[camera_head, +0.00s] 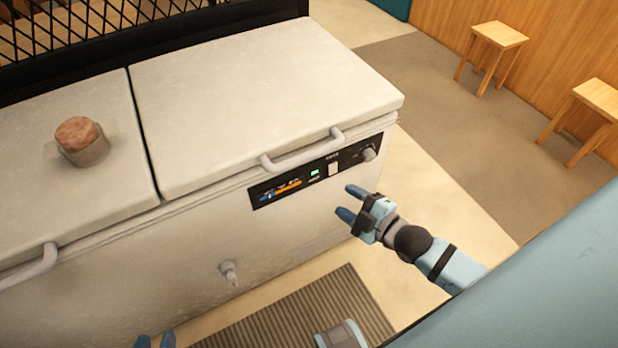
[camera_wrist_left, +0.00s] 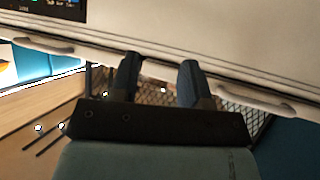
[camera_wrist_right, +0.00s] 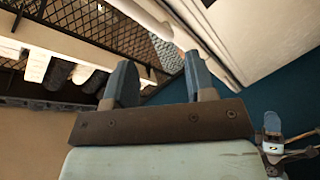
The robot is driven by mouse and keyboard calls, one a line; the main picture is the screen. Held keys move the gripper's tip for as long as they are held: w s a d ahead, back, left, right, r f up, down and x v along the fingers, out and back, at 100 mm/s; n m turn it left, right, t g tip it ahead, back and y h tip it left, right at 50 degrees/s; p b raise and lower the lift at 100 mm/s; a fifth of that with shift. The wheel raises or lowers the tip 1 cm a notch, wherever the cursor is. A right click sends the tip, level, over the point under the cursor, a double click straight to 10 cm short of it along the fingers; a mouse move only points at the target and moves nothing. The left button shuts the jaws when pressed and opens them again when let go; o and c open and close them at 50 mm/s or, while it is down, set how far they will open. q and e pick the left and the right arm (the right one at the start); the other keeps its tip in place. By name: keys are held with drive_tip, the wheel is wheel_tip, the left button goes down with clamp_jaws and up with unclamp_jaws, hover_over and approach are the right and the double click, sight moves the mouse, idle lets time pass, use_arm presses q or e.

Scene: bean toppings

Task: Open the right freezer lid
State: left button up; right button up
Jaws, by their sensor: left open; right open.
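The chest freezer (camera_head: 190,255) has two white lids. The right freezer lid (camera_head: 255,95) is shut and lies flat, with a white bar handle (camera_head: 300,152) at its front edge. My right gripper (camera_head: 348,202) is open and empty, in front of the control panel, below and to the right of that handle and apart from it. My left gripper (camera_head: 155,341) is open and only its fingertips show at the bottom edge, low in front of the freezer. In the left wrist view its open fingers (camera_wrist_left: 160,68) have nothing between them. The right wrist view shows the right fingers (camera_wrist_right: 160,78) empty.
The left lid (camera_head: 40,150) is shut, with a small round container (camera_head: 82,142) on top and its own handle (camera_head: 30,268). A control panel (camera_head: 315,172) and a tap (camera_head: 229,272) are on the front. A striped mat (camera_head: 300,312) lies before it. Wooden stools (camera_head: 498,36) stand far right.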

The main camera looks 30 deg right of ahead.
sight(310, 155)
drive_tip(key=w+d+f+n+t+y+b, duration=0.2)
drive_tip(key=w+d+f+n+b, duration=0.1)
drive_tip(key=n+b, duration=0.4)
use_arm(q)
wheel_tip(310, 155, down, 8)
drive_tip(key=d+b, duration=0.1)
drive_tip(key=b, duration=0.3)
drive_tip(key=shift+w+d+t+h, duration=0.15)
drive_tip(key=shift+w+t+h, duration=0.1)
drive_tip(key=shift+t+h, duration=0.05)
use_arm(e)
drive_tip(key=w+a+r, duration=0.1)
drive_tip(key=w, duration=0.3)
drive_tip(key=w+a+r+n, duration=0.1)
drive_tip(key=w+a, duration=0.1)
drive_tip(key=w, duration=0.2)
drive_tip(key=w+a+r+n+y, duration=0.1)
drive_tip(key=w+r, duration=0.1)
drive_tip(key=w, duration=0.2)
drive_tip(key=shift+w+a+t, duration=0.2)
drive_tip(key=shift+w+t, duration=0.1)
drive_tip(key=shift+w, duration=0.1)
use_arm(q)
drive_tip(key=shift+r, duration=0.1)
use_arm(e)
clamp_jaws()
